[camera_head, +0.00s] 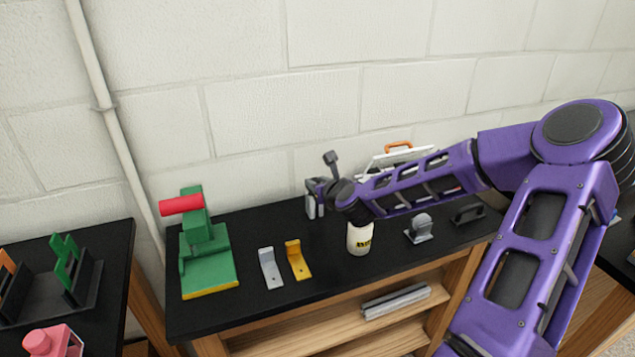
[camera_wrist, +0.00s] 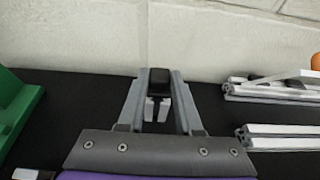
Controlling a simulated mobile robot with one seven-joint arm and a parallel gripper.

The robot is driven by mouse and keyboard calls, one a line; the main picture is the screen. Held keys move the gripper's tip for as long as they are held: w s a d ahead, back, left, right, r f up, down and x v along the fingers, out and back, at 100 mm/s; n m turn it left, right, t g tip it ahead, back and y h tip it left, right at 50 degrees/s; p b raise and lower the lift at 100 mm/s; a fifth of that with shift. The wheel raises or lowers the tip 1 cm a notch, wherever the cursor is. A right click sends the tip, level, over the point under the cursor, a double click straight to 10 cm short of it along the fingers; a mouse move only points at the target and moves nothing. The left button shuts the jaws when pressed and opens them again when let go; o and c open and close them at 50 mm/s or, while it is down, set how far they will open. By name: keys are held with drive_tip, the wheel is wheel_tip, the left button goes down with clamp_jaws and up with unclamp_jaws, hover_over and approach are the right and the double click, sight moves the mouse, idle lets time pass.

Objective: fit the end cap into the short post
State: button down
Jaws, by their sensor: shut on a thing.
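My gripper (camera_wrist: 160,76) is shut on a black end cap (camera_wrist: 160,87), held between the two grey fingertips in the wrist view. Directly below the cap in that view is the pale short post (camera_wrist: 149,109), with a dark slot down its face. The cap lines up with the post's top; I cannot tell whether it is seated or just above. In the head view my gripper (camera_head: 324,190) is at the post (camera_head: 313,198), which stands upright near the back of the black bench. The cap cannot be made out there.
A green press (camera_head: 205,250) with a red handle stands left on the bench (camera_head: 335,268). A grey bracket (camera_head: 270,267), a yellow bracket (camera_head: 298,260) and a labelled bottle (camera_head: 359,239) are in front. Extrusions (camera_wrist: 282,137) lie right in the wrist view. The wall is close behind.

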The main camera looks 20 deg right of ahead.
drive_tip(key=shift+f, duration=0.2)
idle(0.6)
drive_tip(key=shift+f+b, duration=0.5)
drive_tip(key=shift+f, duration=0.15)
drive_tip(key=shift+f, duration=0.1)
drive_tip(key=c, duration=0.5)
unclamp_jaws()
